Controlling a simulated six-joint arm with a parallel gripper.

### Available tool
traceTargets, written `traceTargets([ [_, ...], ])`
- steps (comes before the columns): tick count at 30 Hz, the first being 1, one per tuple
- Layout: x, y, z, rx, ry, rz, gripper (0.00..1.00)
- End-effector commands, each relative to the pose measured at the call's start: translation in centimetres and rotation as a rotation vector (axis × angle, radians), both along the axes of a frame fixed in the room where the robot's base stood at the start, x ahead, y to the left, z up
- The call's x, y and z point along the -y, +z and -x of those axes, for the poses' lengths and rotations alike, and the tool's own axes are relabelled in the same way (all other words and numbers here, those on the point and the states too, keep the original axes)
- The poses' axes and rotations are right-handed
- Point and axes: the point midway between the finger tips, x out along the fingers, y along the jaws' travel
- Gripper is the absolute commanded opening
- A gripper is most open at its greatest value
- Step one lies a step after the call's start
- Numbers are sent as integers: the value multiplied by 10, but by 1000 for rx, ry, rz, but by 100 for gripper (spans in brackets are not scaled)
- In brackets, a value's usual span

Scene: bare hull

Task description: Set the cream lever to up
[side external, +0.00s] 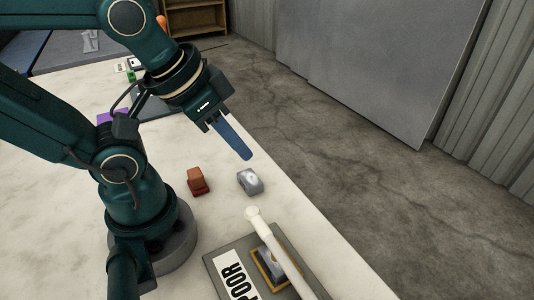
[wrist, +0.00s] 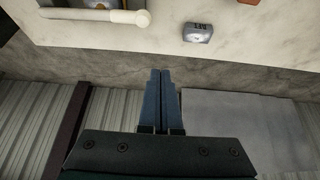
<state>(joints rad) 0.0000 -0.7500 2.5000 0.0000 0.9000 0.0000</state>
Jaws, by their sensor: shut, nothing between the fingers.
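The cream lever (side external: 278,250) is a long pale rod with a rounded knob at its far end, on a grey panel (side external: 214,262) with a brass-coloured frame and a white label. In the wrist view the lever (wrist: 100,15) lies across the top left, its knob to the right. My gripper (side external: 247,157) has blue fingers and is shut and empty. It is above the table's far edge, beyond the lever's knob and apart from it. In the wrist view my gripper (wrist: 160,72) points toward the table edge, the lever up and left of it.
A grey-white block (side external: 250,181) stands near the lever's knob; it also shows in the wrist view (wrist: 197,33). A red-brown block (side external: 197,181) is left of it. A purple object (side external: 104,118) and a green one (side external: 131,76) are farther back. Concrete floor (side external: 340,150) lies beyond the table.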

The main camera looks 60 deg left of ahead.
Motion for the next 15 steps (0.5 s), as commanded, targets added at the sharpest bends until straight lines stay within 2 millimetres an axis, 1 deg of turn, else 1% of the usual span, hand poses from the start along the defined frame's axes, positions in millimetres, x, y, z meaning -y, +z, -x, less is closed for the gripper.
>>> traceTargets([
  [14,0,0,0,0,0,0,0],
  [15,0,0,0,0,0,0,4],
])
